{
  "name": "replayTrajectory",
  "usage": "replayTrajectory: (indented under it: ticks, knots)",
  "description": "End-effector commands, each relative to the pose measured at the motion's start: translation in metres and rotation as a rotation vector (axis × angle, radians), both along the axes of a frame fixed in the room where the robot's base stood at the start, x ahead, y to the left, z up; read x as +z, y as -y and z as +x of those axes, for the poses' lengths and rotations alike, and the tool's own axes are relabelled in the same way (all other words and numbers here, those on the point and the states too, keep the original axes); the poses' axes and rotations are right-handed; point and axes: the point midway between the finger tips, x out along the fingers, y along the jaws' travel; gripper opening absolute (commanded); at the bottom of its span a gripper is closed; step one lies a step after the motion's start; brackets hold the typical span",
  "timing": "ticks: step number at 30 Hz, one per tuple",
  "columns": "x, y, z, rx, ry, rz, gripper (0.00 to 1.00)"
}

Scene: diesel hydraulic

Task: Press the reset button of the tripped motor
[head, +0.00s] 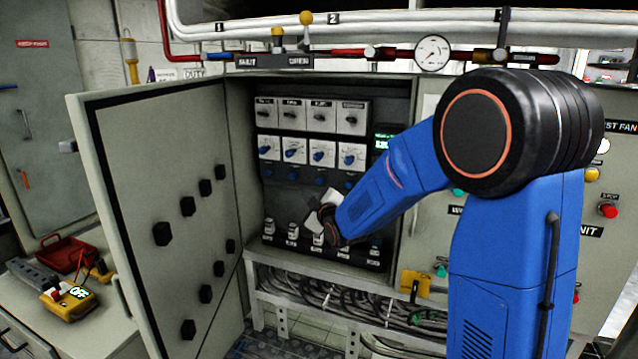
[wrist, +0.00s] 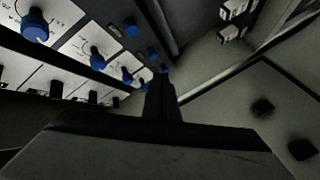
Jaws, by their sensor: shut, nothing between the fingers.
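The open control cabinet holds a row of cards with blue rotary knobs (head: 295,155) and, below them, a row of small blue buttons (head: 292,176). In the wrist view, the large blue knobs (wrist: 36,26) run along the upper left, with smaller blue buttons (wrist: 130,27) beside them. My gripper (wrist: 161,80) is shut and empty, its fingers pointing toward the far end of the button row. I cannot tell whether it touches anything. In the head view my wrist is inside the cabinet, in front of the lower row, and hides part of it. Which motor is tripped is not clear.
The cabinet door (head: 165,215) stands open on the left, with several black knobs. White devices (head: 292,229) line the lower row, and they show in the wrist view (wrist: 230,33). Bundled cables (head: 330,290) lie below. A bench (head: 85,330) with a yellow meter (head: 70,300) stands left.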

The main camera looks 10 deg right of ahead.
Motion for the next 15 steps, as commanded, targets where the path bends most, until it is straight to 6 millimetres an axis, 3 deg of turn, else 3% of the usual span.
replayTrajectory:
  ticks: [15]
  knots:
    - [0.000, 0.032, 0.044, -0.001, 0.000, 0.001, 0.00]
